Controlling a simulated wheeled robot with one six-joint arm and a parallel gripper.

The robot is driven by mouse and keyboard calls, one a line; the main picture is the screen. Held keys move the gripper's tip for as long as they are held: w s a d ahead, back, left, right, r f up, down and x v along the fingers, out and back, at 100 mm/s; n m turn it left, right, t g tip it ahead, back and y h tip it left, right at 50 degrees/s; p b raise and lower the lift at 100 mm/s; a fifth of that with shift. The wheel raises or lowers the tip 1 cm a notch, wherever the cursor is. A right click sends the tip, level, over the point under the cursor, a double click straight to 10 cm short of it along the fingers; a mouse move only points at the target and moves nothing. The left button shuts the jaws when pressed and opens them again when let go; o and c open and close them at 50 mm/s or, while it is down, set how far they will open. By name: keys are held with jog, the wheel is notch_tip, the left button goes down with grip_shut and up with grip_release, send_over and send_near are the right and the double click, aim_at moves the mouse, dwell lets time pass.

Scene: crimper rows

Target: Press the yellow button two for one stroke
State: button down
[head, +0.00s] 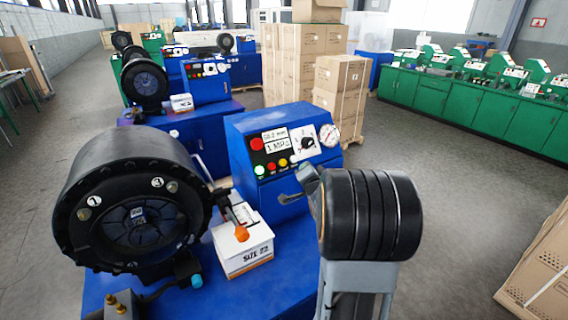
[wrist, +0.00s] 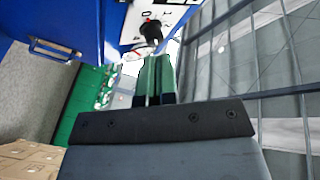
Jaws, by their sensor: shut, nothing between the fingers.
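The yellow button (head: 283,162) is a small round button in the lower row on the white-labelled panel of the blue control box (head: 240,130). A small red button (head: 271,166) and a green one (head: 260,170) sit to its left, and a pale one (head: 294,158) to its right. The yellow button cannot be made out in the wrist view. My gripper (wrist: 156,62) is shut and empty, its fingers pointing toward the panel near the black knob (wrist: 152,32). In the head view my arm stands right of the box; its fingertips are hard to make out.
A large red button (head: 256,143), a display and a pressure gauge (head: 329,135) are also on the panel. A black crimper head (head: 130,205) and a white box (head: 242,250) stand at left on the blue bench. Cartons (head: 340,88) are stacked behind.

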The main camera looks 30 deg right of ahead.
aim_at(283, 162)
jog(key=shift+w+a+r+m+t+y, duration=0.1)
jog(key=shift+a+r+m+t, duration=0.15)
jog(key=shift+r+t, duration=0.3)
jog(key=shift+s+a+r+m+t+y, duration=0.1)
jog(key=shift+r+m+t, duration=0.25)
jog(key=shift+r, duration=0.3)
jog(key=shift+w+a+r+m+t+y, duration=0.1)
jog(key=shift+a+r+m+t, duration=0.1)
jog(key=shift+r+m+t, duration=0.3)
jog(key=w+f+b, duration=0.3)
jog(key=w+f, duration=0.1)
jog(key=w, duration=0.3)
jog(key=shift+w+f, duration=0.2)
jog(key=shift+f, duration=0.2)
jog(key=shift+w+f+b, duration=0.45)
jog(key=shift+w+b, duration=0.25)
jog(key=shift+b, duration=0.7)
dwell(1.5)
jog(key=shift+s, duration=0.1)
jog(key=shift+s+r, duration=0.45)
jog(key=shift+s, duration=0.2)
